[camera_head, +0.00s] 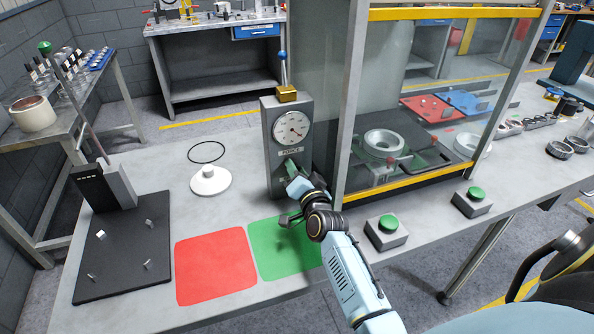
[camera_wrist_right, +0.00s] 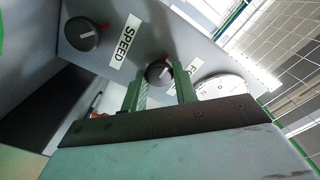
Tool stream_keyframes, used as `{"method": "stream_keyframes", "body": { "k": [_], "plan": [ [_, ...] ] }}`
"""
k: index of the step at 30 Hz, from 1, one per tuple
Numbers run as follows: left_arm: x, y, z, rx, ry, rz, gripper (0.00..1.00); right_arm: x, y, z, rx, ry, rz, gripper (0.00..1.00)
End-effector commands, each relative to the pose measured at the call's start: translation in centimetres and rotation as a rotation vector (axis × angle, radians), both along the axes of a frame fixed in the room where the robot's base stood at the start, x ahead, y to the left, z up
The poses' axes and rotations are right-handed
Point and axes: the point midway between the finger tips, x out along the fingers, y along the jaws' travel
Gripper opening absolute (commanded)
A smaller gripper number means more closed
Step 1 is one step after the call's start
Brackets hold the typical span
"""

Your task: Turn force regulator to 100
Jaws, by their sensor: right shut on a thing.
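The force regulator is a grey box (camera_head: 272,152) standing on the table, with a round white gauge (camera_head: 291,127) and a FORCE label on its front. My right gripper (camera_head: 292,172) is at the box's front, just below that label. In the right wrist view, a dark round knob (camera_wrist_right: 158,73) with a pale and red mark sits between the green fingers of my right gripper (camera_wrist_right: 160,82), which are shut on it. A second knob (camera_wrist_right: 86,34) sits beside the SPEED label, apart from the fingers. The gauge (camera_wrist_right: 222,86) is partly hidden there. My left gripper is not in view.
A glass-walled press enclosure (camera_head: 345,100) stands close on the right. Two green buttons (camera_head: 388,224) (camera_head: 475,194) sit in front of it. Red (camera_head: 215,266) and green (camera_head: 284,247) pads lie in front of the box. A white disc (camera_head: 211,182) lies left.

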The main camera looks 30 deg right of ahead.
Motion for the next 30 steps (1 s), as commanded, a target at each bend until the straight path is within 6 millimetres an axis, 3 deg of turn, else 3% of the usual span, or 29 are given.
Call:
{"method": "stream_keyframes", "body": {
  "k": [3,4,8,20,30],
  "plan": [
    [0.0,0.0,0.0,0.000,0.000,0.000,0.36,0.0,0.0,-0.1,-0.001,0.002,0.000,0.06],
    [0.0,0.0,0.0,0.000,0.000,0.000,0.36,0.0,0.0,-0.1,-0.001,0.002,0.000,0.31],
    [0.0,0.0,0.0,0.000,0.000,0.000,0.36,0.0,0.0,0.0,-0.001,0.002,0.000,0.48],
    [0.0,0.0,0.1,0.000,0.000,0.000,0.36,-0.8,0.2,0.0,-0.001,0.001,0.001,0.49],
    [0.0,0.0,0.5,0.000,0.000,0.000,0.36,-7.3,1.8,-0.1,0.000,0.004,0.000,0.49]
  ]
}}
